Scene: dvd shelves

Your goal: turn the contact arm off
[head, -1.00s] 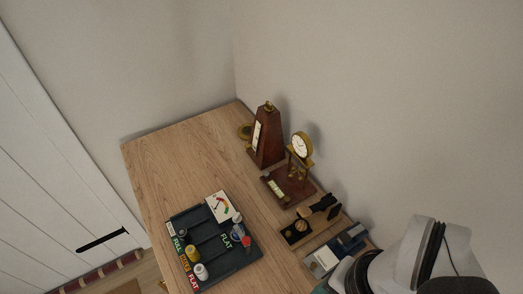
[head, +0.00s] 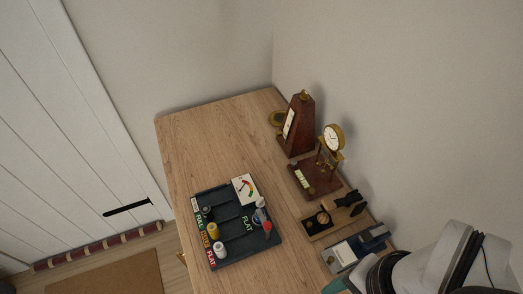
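A dark battery tray (head: 232,259) lies on the wooden desk, with a white meter card (head: 244,188) bearing a coloured scale at its back edge. Its labels read FULL, USED and FLAT. A dark cell (head: 207,213), a yellow cell (head: 213,230) and a white cell (head: 219,249) stand along its left side. Small white, blue and red parts (head: 263,216) sit at its right edge. I cannot tell which part is the contact arm or how it is set. My gripper is not in view; only my arm's links show at bottom right.
Behind and right of the tray stand a metronome (head: 298,127), a brass clock (head: 333,138) on a wooden base, a wooden board with dark parts (head: 322,219) and a grey-blue device (head: 345,254). The desk (head: 205,145) is clear behind the tray. Walls border the desk.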

